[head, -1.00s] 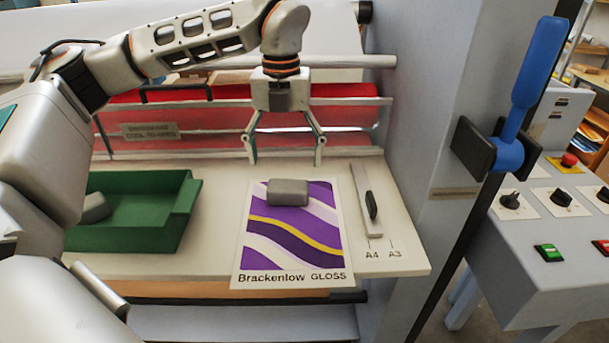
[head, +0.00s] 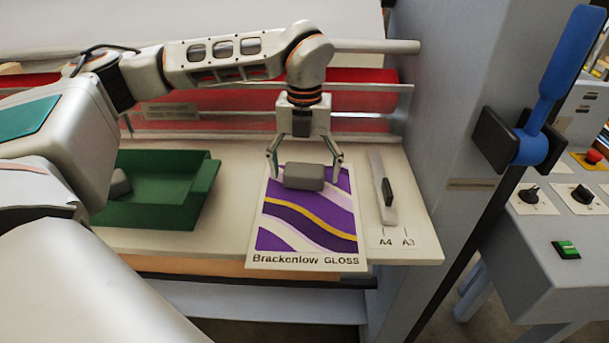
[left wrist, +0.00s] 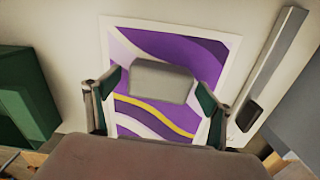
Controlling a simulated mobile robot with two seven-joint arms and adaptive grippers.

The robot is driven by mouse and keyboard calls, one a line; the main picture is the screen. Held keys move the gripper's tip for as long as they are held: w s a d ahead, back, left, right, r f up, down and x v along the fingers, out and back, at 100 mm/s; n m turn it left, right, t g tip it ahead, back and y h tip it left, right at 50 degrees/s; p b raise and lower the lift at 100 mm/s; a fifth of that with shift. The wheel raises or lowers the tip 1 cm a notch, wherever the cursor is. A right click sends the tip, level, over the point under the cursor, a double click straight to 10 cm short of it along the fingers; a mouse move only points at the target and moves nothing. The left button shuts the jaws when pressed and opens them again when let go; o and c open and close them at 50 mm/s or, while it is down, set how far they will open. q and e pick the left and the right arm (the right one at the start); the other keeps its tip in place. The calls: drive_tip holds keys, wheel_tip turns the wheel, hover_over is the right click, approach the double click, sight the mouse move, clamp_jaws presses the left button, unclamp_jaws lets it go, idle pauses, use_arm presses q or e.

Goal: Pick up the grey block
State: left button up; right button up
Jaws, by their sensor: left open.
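A grey block (head: 304,177) with rounded edges lies on the upper part of a purple, white and yellow printed sheet (head: 308,222) marked "Brackenlow GLOSS". My left gripper (head: 305,178) is open, pointing down, with one finger on each side of the block. In the left wrist view the block (left wrist: 160,81) sits between the two spread fingers, with a gap visible on both sides. A second grey block (head: 120,183) lies in the green tray (head: 178,211), partly hidden by my left arm. My right gripper is not seen.
A metal guide with a black knob (head: 388,192) lies right of the sheet, by the A4 and A3 marks. The red roller (head: 365,103) and a rail stand behind. A grey side panel with a blue lever (head: 548,90) bounds the right.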

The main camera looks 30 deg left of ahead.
use_arm(q)
drive_tip(key=c, duration=1.7)
drive_tip(key=shift+r, duration=0.15)
